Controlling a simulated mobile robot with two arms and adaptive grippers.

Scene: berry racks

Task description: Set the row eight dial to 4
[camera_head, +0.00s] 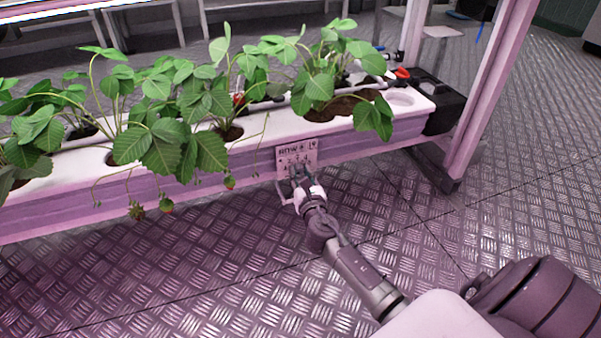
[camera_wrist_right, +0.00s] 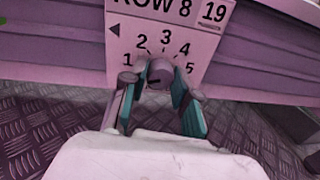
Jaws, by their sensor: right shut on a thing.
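The row eight dial plate (camera_head: 297,155) is a pale card on the front of the white planter. In the right wrist view the plate (camera_wrist_right: 204,45) reads ROW 8 and 19, with a left arrow and the numbers 1 to 5 in an arc. The round dark dial knob (camera_wrist_right: 160,71) sits below the 3. A short dark mark shows on it, but I cannot tell which number it points to. My right gripper (camera_head: 298,181) is at the plate, its teal-padded fingers (camera_wrist_right: 158,86) shut on the knob from both sides. My left gripper is not in view.
The planter (camera_head: 240,160) holds several strawberry plants (camera_head: 185,115), with a few berries hanging over its front. A black box (camera_head: 440,100) and a pale rack post (camera_head: 495,90) stand at its right end. The metal tread floor (camera_head: 180,280) in front is clear.

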